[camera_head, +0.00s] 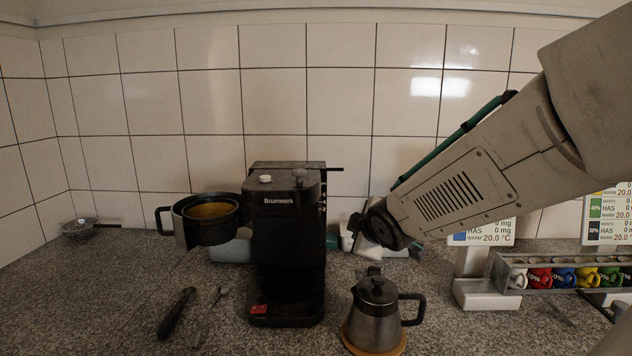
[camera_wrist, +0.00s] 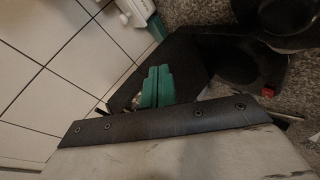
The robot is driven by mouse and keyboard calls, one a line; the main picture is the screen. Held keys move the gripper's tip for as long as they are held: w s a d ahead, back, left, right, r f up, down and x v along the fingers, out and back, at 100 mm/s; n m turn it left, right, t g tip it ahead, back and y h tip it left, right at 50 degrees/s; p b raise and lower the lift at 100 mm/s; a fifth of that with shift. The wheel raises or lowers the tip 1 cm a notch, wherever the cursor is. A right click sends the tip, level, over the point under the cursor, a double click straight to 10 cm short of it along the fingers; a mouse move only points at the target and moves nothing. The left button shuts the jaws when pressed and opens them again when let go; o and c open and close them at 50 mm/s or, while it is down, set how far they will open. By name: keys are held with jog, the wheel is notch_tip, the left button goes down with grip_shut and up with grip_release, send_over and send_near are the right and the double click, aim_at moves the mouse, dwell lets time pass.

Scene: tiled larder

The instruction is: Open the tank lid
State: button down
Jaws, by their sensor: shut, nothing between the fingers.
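The black coffee machine (camera_head: 287,250) stands on the counter near the middle of the head view. The dark flat tank lid (camera_head: 285,164) lies at the top rear of the machine and looks closed. Level marks show on the machine's right side. My gripper shows in the wrist view as two green fingers (camera_wrist: 155,87) pressed together, empty. The machine's dark body (camera_wrist: 265,65) is to their right there. A dark panel surrounds the fingers; I cannot tell whether they touch the machine.
A black-handled filter basket (camera_head: 206,219) juts from the machine's left. A metal jug (camera_head: 375,315) stands on a round wooden mat at front right. A dark-handled tool (camera_head: 177,313) lies at front left. Colored mugs (camera_head: 563,277) line a rack at right. The tiled wall is close behind.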

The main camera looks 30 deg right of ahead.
aim_at(331, 170)
jog(key=w+d+n+t+y, duration=0.45)
jog(key=n+t, duration=0.25)
jog(key=n, duration=0.4)
jog(key=s+r+n+t+y, duration=0.2)
jog(key=s+n+t+y, duration=0.25)
jog(key=n+y, duration=0.25)
jog(key=d+r+x, duration=0.1)
jog(key=d+x, duration=0.1)
jog(key=x, duration=1)
jog(key=shift+w+g, duration=0.35)
jog(key=shift+r+h, duration=0.2)
jog(key=shift+h, duration=0.15)
